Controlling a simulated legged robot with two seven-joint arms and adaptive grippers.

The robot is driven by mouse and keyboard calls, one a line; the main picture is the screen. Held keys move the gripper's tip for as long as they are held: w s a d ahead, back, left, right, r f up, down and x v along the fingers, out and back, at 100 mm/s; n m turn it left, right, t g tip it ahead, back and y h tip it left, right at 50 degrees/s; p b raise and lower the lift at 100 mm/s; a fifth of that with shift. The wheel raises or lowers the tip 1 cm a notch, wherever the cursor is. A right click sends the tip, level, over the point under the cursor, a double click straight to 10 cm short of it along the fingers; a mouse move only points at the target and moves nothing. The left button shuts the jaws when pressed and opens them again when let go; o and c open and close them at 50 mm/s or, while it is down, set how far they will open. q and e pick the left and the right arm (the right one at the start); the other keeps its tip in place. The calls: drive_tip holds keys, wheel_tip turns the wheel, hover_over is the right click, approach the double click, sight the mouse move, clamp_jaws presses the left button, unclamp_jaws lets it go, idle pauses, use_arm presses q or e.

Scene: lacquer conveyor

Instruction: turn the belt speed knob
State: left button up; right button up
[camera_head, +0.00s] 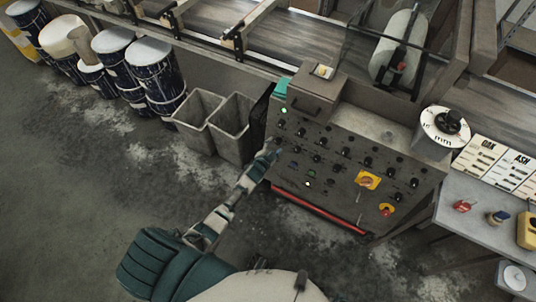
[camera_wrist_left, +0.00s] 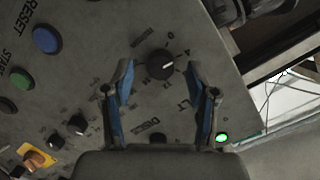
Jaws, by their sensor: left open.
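The control panel (camera_head: 330,170) carries rows of small black knobs. In the left wrist view a round black knob (camera_wrist_left: 160,64) with a pale pointer line sits on the grey panel (camera_wrist_left: 150,25), with scale marks around it. Lettering by it ends in "LT"; the rest is hard to read. My left gripper (camera_head: 274,156) is at the panel's left edge in the head view. In the left wrist view, the left gripper (camera_wrist_left: 163,75) is open, with one blue-padded finger on each side of the knob and gaps between. My right gripper is not in view.
A blue button (camera_wrist_left: 46,40) and a green light (camera_wrist_left: 222,137) are near the fingers. The panel has a yellow switch (camera_head: 368,180). Grey bins (camera_head: 233,130) stand left of it; a white dial (camera_head: 445,126) is right.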

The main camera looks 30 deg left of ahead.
use_arm(q)
drive_tip(key=v, duration=1)
drive_tip(key=shift+s+f, duration=0.1)
